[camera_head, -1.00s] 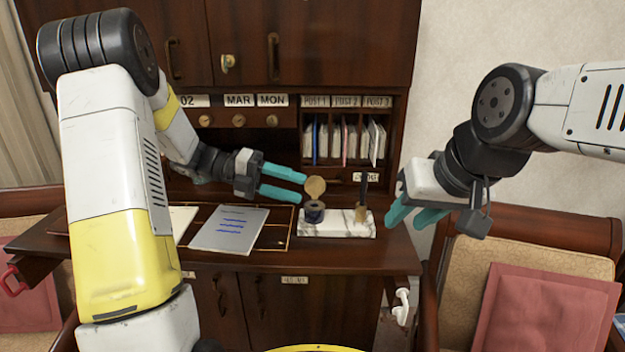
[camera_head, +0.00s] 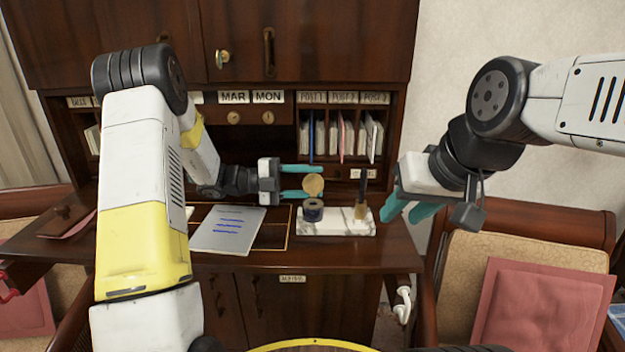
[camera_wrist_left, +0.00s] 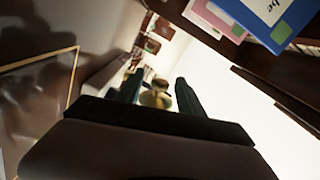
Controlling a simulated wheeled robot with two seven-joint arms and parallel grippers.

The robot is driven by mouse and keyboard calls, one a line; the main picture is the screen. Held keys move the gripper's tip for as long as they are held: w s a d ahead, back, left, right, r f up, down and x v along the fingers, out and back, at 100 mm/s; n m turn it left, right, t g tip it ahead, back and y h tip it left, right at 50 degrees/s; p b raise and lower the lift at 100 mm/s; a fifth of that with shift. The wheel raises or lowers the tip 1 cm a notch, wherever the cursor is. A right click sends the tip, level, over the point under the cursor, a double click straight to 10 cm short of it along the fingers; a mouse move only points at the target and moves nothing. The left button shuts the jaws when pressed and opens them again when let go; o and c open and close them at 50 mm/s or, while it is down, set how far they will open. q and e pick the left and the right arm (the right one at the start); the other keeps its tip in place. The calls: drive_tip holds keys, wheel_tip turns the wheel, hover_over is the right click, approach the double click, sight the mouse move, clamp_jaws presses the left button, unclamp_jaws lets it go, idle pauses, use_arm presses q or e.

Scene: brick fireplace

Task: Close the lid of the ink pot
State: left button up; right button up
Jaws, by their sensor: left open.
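The ink pot (camera_head: 313,213) is a small dark round pot on a white marble stand (camera_head: 345,227) on the desk. Its round gold lid (camera_head: 313,185) stands upright above the pot, so the pot is open. My left gripper (camera_head: 319,181) is open, its teal fingers pointing right at the height of the lid. The lower finger appears next to or behind the lid; I cannot tell whether they touch. In the left wrist view the lid (camera_wrist_left: 155,98) shows between the two dark fingers. My right gripper (camera_head: 403,216) is open and empty, to the right of the stand.
An upright dark pen in a holder (camera_head: 361,208) stands on the right of the marble stand. A paper with blue writing (camera_head: 228,230) lies left of it. Shelves with files (camera_head: 340,138) rise behind. A chair with a red cushion (camera_head: 545,305) is at right.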

use_arm(q)
drive_tip(key=shift+d, duration=0.15)
clamp_jaws()
